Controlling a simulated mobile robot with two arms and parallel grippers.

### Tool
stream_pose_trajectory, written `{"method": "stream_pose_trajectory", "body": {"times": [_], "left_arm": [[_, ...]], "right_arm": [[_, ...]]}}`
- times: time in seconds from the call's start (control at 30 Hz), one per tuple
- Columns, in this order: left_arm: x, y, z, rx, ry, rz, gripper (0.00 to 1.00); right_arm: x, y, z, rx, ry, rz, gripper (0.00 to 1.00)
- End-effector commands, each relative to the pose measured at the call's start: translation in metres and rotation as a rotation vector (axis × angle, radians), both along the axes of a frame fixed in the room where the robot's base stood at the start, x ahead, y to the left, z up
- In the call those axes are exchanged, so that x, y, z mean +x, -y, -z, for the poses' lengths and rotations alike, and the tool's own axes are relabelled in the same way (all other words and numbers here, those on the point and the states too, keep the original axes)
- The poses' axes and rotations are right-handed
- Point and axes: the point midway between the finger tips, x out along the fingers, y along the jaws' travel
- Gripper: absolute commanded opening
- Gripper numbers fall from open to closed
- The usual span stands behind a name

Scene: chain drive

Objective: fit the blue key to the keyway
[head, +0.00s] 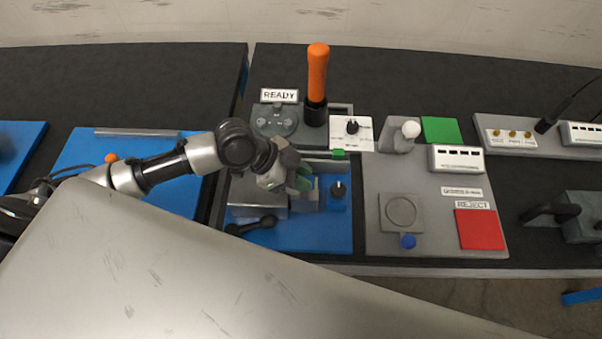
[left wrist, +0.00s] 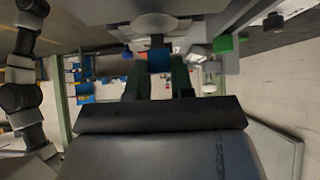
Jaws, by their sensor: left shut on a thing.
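My left gripper (head: 303,178) is over the blue-floored station in the middle of the head view, its greenish fingers beside a grey block (head: 259,200). In the left wrist view, the two dark green fingers (left wrist: 158,82) are shut on a small blue piece, which looks like the blue key (left wrist: 158,61). It sits between the fingertips, close to a grey rounded part (left wrist: 155,24). In the head view the gripper hides the key. I cannot make out the keyway or whether the key touches it. My right gripper is not in view.
A black dial on a blue block (head: 338,196) stands just right of the gripper. A black handle (head: 252,225) lies in front, and a tall orange lever (head: 317,75) rises behind. A grey panel with a red square (head: 481,229) is at the right.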

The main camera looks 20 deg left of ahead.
Motion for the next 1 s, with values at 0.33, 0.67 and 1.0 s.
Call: {"method": "stream_pose_trajectory", "body": {"times": [0.33,0.67,1.0], "left_arm": [[0.0,0.0,0.009,-0.001,0.0,0.0,0.0],[0.0,0.0,0.013,-0.001,0.001,0.001,0.41],[0.0,0.0,0.013,0.001,0.0,0.0,0.53]], "right_arm": [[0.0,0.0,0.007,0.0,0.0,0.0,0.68],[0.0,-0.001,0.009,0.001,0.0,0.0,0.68],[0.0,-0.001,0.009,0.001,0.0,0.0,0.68]]}}
